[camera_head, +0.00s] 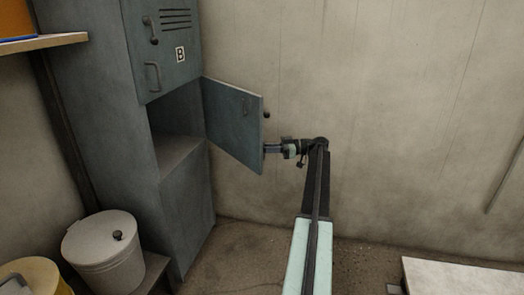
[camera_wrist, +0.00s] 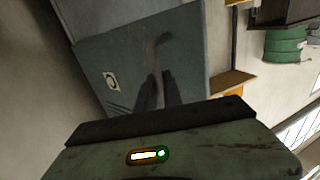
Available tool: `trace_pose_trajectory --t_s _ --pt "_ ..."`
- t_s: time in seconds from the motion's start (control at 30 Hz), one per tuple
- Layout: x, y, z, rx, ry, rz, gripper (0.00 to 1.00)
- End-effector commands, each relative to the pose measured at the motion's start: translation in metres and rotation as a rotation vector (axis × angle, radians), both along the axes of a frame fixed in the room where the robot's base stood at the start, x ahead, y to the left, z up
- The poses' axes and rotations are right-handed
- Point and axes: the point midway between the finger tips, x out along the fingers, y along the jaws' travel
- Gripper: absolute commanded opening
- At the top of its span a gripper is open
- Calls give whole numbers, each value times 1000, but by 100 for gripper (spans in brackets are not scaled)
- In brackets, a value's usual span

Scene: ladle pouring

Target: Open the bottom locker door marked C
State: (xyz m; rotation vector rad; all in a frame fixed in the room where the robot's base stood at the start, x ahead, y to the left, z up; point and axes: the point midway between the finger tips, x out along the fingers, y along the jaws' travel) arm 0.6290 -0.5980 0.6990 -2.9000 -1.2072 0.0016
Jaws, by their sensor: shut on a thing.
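The bottom locker door marked C (camera_head: 230,122) stands swung well open to the right of its compartment, its inner side showing in the head view. In the wrist view the outer face of the door (camera_wrist: 112,48) fills the middle, with the C label (camera_wrist: 111,81) at its left and a curved handle (camera_wrist: 155,50). My gripper (camera_wrist: 160,88) is shut on the handle. In the head view my gripper (camera_head: 272,148) is at the door's free edge, and its fingertips are hidden behind the door.
The locker (camera_head: 160,80) has a closed upper door marked B (camera_head: 165,45). The compartment (camera_head: 178,130) behind door C is open and looks empty. A lidded bin (camera_head: 104,265) stands at the lower left. The wall (camera_head: 400,110) is behind the door and arm. A pale slab (camera_head: 460,279) lies at lower right.

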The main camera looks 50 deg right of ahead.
Motion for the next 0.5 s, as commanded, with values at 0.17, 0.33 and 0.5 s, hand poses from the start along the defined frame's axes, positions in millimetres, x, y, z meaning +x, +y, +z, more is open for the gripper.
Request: trace_pose_trajectory --t_s 0.17,0.33,0.5 --pt "-1 4 -1 -2 4 13 0" --pt "2 6 -1 -2 4 18 30" --pt "5 8 -1 -1 2 19 32"
